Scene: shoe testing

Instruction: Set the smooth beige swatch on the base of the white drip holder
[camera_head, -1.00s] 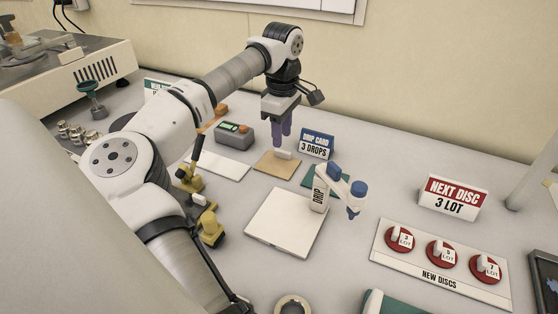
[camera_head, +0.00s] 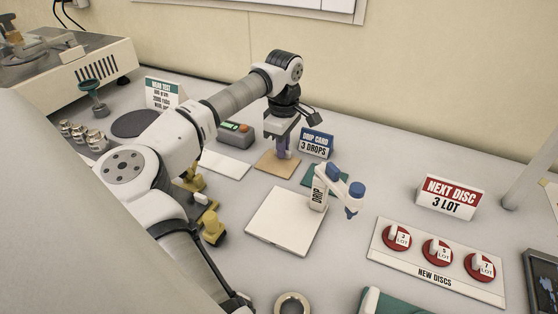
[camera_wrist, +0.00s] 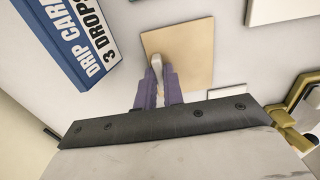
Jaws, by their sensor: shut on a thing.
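The smooth beige swatch (camera_head: 268,165) lies flat on the bench, and it also shows in the wrist view (camera_wrist: 196,52). A small pale tab (camera_wrist: 157,66) stands on it. My gripper (camera_head: 281,152) is down at the swatch, with its purple fingers shut on the tab, as the wrist view (camera_wrist: 158,84) shows. The fingers partly hide the swatch and tab in the head view. The white drip holder has a square white base (camera_head: 284,222), bare on top, in front of the swatch. Its DRIP post (camera_head: 318,194) and blue-capped arm (camera_head: 350,195) stand at the base's right side.
A white swatch (camera_head: 224,163) lies left of the beige one, a green swatch (camera_head: 316,179) to its right. The DRIP CARD sign (camera_head: 316,143) stands close behind. A grey device (camera_head: 236,133), brass-coloured fixtures (camera_head: 212,228) and a NEW DISCS tray (camera_head: 440,283) are around.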

